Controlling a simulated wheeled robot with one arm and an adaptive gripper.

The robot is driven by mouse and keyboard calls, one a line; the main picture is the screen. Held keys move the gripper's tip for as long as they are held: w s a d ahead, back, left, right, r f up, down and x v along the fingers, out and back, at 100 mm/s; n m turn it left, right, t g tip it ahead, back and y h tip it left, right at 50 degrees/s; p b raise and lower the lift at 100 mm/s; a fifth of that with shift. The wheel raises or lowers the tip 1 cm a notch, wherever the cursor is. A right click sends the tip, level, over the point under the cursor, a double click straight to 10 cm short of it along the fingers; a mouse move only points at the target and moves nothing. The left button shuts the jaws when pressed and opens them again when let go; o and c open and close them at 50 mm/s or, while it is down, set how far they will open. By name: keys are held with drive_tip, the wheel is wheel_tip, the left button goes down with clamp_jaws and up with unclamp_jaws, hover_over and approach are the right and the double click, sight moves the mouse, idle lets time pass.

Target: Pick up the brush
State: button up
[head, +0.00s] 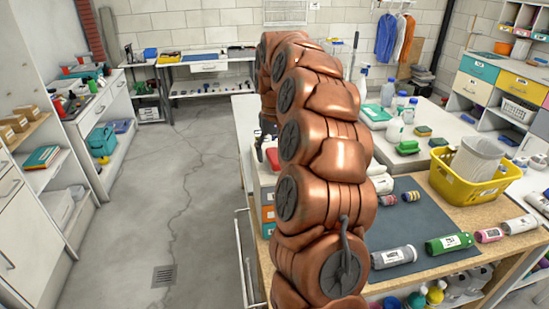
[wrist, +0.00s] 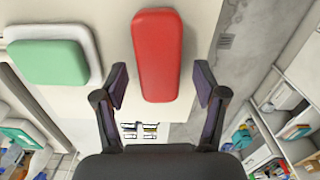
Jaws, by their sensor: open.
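A long red block with rounded ends (wrist: 157,55) lies on a pale surface in the wrist view. It looks like the back of the brush, but no bristles show. My gripper (wrist: 161,88) is open, with one finger on each side of the red block's near end and a gap on both sides. In the head view, my arm hides most of that area. A small red patch (head: 272,159) shows just left of the arm, below the dark gripper, partly hidden.
A green pad on a white base (wrist: 48,62) lies left of the red block. The floor (head: 195,200) at left is clear.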

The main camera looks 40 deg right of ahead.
drive_tip(key=shift+f, duration=0.45)
drive_tip(key=c, duration=1.3)
drive_tip(key=shift+o, duration=0.2)
drive_tip(key=shift+r, duration=0.15)
drive_tip(key=shift+d+r+b, duration=0.1)
drive_tip(key=shift+r+b, duration=0.65)
drive_tip(key=shift+r, duration=0.9)
drive_tip(key=s+d+r+b, duration=0.1)
drive_tip(key=s+d+b, duration=0.2)
drive_tip(key=s, duration=1.2)
drive_tip(key=shift+s+d+r+b, duration=0.2)
drive_tip(key=shift+s+b, duration=0.1)
drive_tip(key=shift+b, duration=0.35)
